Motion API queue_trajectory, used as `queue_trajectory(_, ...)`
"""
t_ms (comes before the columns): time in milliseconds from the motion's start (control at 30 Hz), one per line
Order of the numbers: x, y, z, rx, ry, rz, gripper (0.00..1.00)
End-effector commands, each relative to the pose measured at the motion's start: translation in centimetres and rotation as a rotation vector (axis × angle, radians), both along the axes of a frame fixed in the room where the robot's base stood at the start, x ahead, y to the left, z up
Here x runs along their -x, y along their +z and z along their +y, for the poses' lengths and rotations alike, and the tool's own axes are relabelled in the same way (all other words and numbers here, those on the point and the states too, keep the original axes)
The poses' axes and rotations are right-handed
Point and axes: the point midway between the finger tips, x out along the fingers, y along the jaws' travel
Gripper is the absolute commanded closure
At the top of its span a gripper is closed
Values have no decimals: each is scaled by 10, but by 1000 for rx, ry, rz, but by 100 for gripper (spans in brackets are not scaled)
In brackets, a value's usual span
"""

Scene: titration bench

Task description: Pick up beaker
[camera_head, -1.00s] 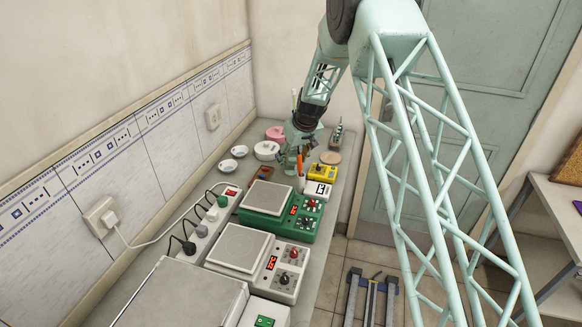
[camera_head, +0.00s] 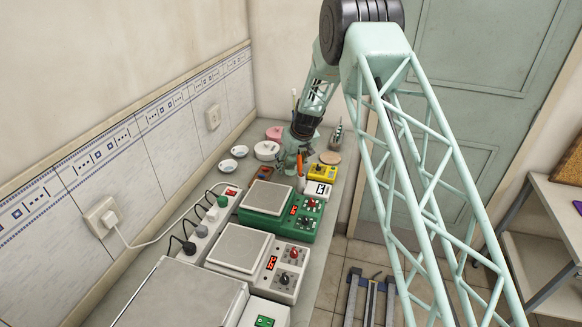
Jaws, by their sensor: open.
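My gripper (camera_head: 289,163) is open at the far part of the bench, pointing down among small items. It is small in the picture, and its fingers are hard to make out. I cannot pick out a beaker for certain; it may be hidden behind my gripper or too small to tell. Two small white bowls (camera_head: 239,151) stand to the left of my gripper, the other one (camera_head: 227,166) nearer. A white round pot (camera_head: 266,150) stands just left of my gripper.
A green hotplate (camera_head: 267,196), a white hotplate (camera_head: 240,248) and a power strip (camera_head: 209,226) fill the near bench. A yellow device (camera_head: 323,173), a white timer (camera_head: 317,189) and a brown disc (camera_head: 330,158) lie right of my gripper. A tiled wall (camera_head: 170,130) borders the left.

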Motion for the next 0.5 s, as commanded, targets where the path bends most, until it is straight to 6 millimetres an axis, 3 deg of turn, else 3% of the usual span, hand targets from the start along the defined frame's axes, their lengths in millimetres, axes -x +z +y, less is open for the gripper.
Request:
queue_trajectory(367,0,0,0,1,0,1,51)
queue_trajectory(500,0,0,0,1,0,1,62)
